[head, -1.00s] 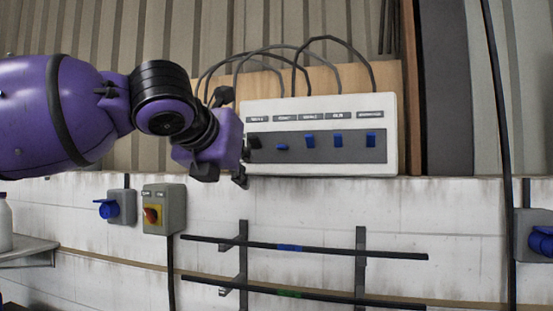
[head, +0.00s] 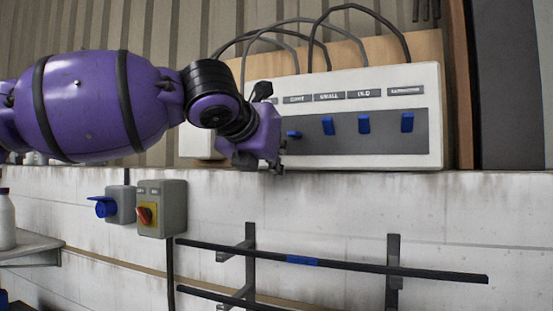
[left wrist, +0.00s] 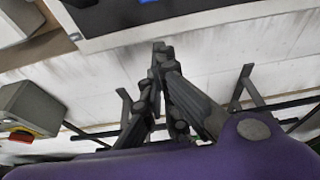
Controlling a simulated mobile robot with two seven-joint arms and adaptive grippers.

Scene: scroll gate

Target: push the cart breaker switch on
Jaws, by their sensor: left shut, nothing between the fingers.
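The white breaker panel (head: 345,82) stands on the wall ledge, with a dark strip of blue switches under small labels. The leftmost visible switch (head: 293,134) sits lower than the others and shows little of its face; the label above it seems to read CART, but it is blurred. The switches to its right (head: 328,126) stand higher. My left gripper (head: 283,147) is at the panel's left end, just left of and below the low switch, and hides the panel's left part. In the left wrist view its fingers (left wrist: 160,50) are shut and empty; contact with the panel cannot be told.
Black cables (head: 320,40) arch over the panel. Below are a grey box with a red-and-yellow rotary switch (head: 146,215), a blue socket (head: 107,207) and a black rail (head: 370,265) on brackets. A shelf with a white bottle (head: 6,220) is at left. The panel's right front is clear.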

